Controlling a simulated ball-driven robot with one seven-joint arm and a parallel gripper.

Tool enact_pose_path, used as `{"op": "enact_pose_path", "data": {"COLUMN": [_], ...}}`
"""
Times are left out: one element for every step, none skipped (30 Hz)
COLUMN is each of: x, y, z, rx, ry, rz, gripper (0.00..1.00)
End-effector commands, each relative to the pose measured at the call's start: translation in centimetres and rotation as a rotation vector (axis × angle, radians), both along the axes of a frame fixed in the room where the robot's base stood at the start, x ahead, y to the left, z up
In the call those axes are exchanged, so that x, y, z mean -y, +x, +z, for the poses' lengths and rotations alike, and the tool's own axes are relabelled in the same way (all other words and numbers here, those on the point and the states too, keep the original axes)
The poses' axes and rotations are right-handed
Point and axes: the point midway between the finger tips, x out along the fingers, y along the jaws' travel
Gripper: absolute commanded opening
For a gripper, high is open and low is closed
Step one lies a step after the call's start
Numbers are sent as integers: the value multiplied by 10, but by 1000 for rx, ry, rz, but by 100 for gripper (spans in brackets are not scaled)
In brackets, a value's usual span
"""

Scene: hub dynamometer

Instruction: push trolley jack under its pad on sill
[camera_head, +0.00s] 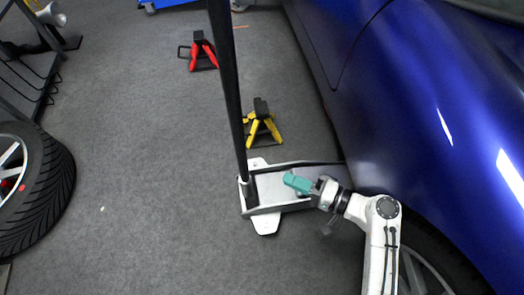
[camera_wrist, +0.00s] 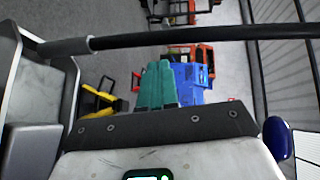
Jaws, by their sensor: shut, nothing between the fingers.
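The trolley jack (camera_head: 262,211) is a pale metal frame on the floor beside the blue car (camera_head: 440,110). Its long black handle (camera_head: 228,85) rises toward the top of the head view. The jack's right end reaches the car's lower edge, partly hidden by my arm. My gripper (camera_head: 290,180) has teal fingers, shut and empty, over the jack's frame; I cannot tell whether they touch it. In the wrist view the fingers (camera_wrist: 157,84) point away, with the jack's metal side (camera_wrist: 62,85) at left and its handle (camera_wrist: 180,36) crossing above. The sill pad is not visible.
A yellow jack stand (camera_head: 263,125) stands just beyond the jack, near the car. A red jack stand (camera_head: 199,50) is farther back. The grey floor (camera_head: 150,150) between is clear.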

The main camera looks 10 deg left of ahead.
Motion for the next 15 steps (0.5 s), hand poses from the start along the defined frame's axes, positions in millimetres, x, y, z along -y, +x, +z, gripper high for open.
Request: {"op": "enact_pose_path", "data": {"x": [-1,-2,-2,-3,-4,-5,-7,-9,-13,-17,-21,-27,-32,-37,-44], "y": [7,11,14,16,18,20,21,22,24,26,27,30,32,34,37], "z": [7,10,14,16,17,18,19,19,18,18,18,18,18,17,17], "rx": [-2,-2,-3,-3,-5,-5,-7,-6,-5,-6,-5,-4,-3,-3,-5], "ry": [48,74,101,115,126,137,142,143,144,144,144,144,143,142,142], "rz": [-13,-19,-27,-31,-33,-35,-36,-37,-36,-35,-35,-34,-34,-33,-34], "gripper": [0,0,0,0,0,0,0,0,0,0,0,0,0,0,0]}}
